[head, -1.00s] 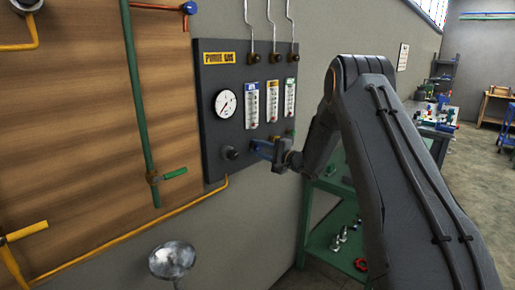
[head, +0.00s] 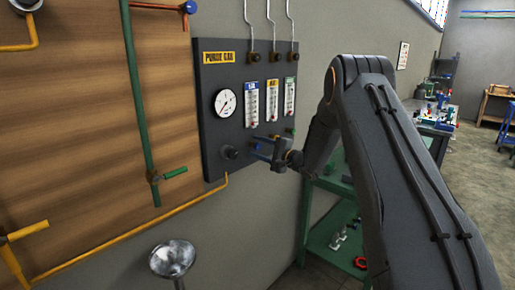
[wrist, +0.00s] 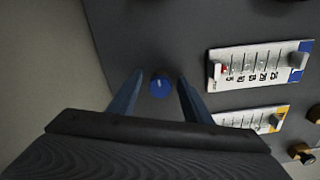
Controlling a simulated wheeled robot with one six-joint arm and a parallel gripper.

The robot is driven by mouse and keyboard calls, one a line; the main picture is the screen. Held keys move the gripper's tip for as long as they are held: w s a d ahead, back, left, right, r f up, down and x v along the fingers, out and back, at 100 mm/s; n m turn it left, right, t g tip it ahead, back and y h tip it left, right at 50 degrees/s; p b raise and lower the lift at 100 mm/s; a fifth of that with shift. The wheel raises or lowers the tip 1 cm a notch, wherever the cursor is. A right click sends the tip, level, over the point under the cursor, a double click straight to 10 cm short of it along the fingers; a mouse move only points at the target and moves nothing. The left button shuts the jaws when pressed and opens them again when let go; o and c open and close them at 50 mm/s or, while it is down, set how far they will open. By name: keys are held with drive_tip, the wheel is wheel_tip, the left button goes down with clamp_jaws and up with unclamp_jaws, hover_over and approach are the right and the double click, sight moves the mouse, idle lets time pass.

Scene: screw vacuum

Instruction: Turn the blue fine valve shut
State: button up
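The blue fine valve (wrist: 160,85) is a small round blue knob with a pale mark on its face, on the dark panel in the wrist view. My gripper (wrist: 160,77) is open, with one blue finger on each side of the knob. A gap shows between each finger and the knob, so it is not gripped. In the head view my gripper (head: 256,148) is at the lower part of the panel; I cannot make out the knob there. The blue-labelled flowmeter (head: 251,104) is above the gripper; in the wrist view it (wrist: 258,64) is to the right.
The dark purge gas panel (head: 215,70) carries a round gauge (head: 225,103), a black knob (head: 230,153) just left of my gripper, and yellow-labelled (head: 272,101) and green-labelled (head: 290,97) flowmeters. A yellow pipe (head: 130,235) runs below. A green shelf unit (head: 322,252) stands at lower right.

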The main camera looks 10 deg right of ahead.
drive_tip(key=b+v, duration=0.2)
drive_tip(key=v, duration=0.5)
drive_tip(key=shift+s+d, duration=0.2)
drive_tip(key=shift+s, duration=0.1)
drive_tip(key=s+a+f+n+g+h+b, duration=0.1)
drive_tip(key=s+f+n+g+h, duration=0.2)
drive_tip(key=s, duration=1.1)
drive_tip(key=s+a+f+n+g+h+b, duration=0.1)
drive_tip(key=s+f+n+g+h, duration=0.3)
drive_tip(key=s, duration=1)
drive_tip(key=s+a+f+n+g+h+b, duration=0.1)
drive_tip(key=s+f+n+g, duration=0.4)
drive_tip(key=s, duration=0.9)
drive_tip(key=a+n+g+h, duration=0.1)
drive_tip(key=n+h, duration=0.1)
drive_tip(key=shift+s+a+h, duration=0.25)
drive_tip(key=shift+s+h, duration=0.05)
